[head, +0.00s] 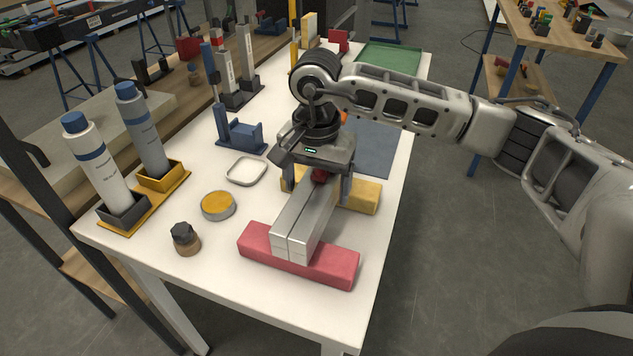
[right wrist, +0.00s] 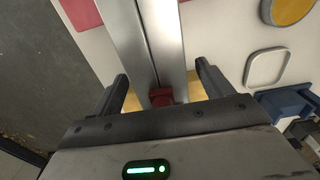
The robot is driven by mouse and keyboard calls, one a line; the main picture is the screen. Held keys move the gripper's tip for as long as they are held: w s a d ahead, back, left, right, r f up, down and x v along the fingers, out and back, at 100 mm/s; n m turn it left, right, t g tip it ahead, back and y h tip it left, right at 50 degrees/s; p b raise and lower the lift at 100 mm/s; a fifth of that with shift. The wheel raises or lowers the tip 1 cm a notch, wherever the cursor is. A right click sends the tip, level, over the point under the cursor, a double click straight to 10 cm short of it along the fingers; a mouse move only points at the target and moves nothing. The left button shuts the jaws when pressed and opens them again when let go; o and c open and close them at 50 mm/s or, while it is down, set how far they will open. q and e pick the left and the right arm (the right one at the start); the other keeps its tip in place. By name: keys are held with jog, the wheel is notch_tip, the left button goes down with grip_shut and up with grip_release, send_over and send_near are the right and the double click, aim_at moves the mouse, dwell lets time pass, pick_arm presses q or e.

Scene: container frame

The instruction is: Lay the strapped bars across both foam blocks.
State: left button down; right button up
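Two silver bars (head: 303,222) lie side by side, bound by a red strap (head: 320,175) near their far end. Their near end is on the red foam block (head: 335,268), and their far end reaches over the yellow foam block (head: 362,195), where my gripper partly hides them. My right gripper (head: 317,190) is over the far part of the bars. In the right wrist view its fingers (right wrist: 163,88) stand apart on either side of the bars (right wrist: 148,45), with gaps, and the strap (right wrist: 162,97) is between them. My left gripper is not in view.
A small white tray (head: 246,171), a yellow-topped round tin (head: 218,205) and a dark-capped jar (head: 185,238) stand left of the bars. Two tubes in holders (head: 120,212) and a blue fixture (head: 240,132) are farther left and back. A blue-grey mat (head: 378,150) lies behind.

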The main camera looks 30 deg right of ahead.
aim_at(316, 183)
notch_tip(316, 183, up, 13)
dwell(0.6)
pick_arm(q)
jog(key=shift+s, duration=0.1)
pick_arm(e)
jog(key=shift+r, duration=0.1)
